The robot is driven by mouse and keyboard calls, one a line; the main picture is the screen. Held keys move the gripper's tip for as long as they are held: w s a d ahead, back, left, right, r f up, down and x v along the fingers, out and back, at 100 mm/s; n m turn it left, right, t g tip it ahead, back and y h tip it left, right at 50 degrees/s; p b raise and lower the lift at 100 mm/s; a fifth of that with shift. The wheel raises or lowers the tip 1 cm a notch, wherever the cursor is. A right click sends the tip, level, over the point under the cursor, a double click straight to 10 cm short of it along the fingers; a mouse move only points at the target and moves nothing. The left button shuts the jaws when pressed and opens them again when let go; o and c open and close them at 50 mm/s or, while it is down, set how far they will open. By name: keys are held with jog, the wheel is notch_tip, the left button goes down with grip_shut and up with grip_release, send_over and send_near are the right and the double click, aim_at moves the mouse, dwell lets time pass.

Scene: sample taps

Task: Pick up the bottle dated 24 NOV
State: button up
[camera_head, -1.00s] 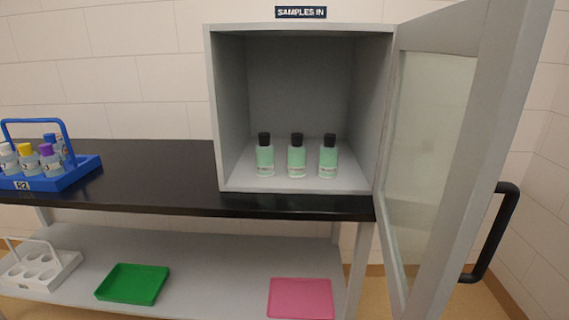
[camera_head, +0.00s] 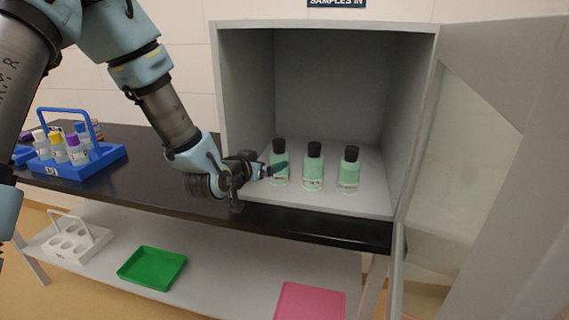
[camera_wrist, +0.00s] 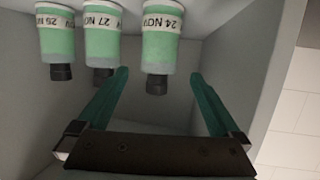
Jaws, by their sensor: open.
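Three green bottles with black caps stand upright in a row in the open cabinet. The wrist view shows them upside down. The bottle labelled 24 NOV (camera_wrist: 161,45) is the rightmost there; it is the leftmost bottle (camera_head: 279,172) in the head view. Beside it are the 27 NOV bottle (camera_wrist: 102,42), in the middle, and a bottle (camera_wrist: 56,42) whose label reads as 26 or 29. My gripper (camera_wrist: 160,74) is open and empty at the cabinet's front left. In the wrist view the 24 NOV bottle's cap appears between its green fingers.
The cabinet (camera_head: 330,206) stands on a black bench, its glass door (camera_head: 490,150) open at the right. Its left wall (camera_wrist: 255,80) is close to one finger. A blue rack (camera_head: 95,164) of vials stands left. Green (camera_head: 152,266) and pink (camera_head: 311,304) trays lie on the lower shelf.

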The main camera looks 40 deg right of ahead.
aim_at(274, 158)
jog(key=p+x, duration=0.2)
jog(key=x, duration=0.4)
jog(key=shift+w+d+p, duration=0.1)
jog(key=shift+d+p, duration=0.15)
jog(key=shift+p, duration=0.05)
jog(key=p+x, duration=0.2)
jog(key=x, duration=0.1)
jog(key=shift+d, duration=0.15)
jog(key=shift+w+d+f, duration=0.15)
jog(key=shift+d+f, duration=0.15)
jog(key=shift+d, duration=0.15)
jog(key=shift+c, duration=0.4)
jog(key=c, duration=1.5)
grip_shut()
jog(key=shift+r, duration=0.2)
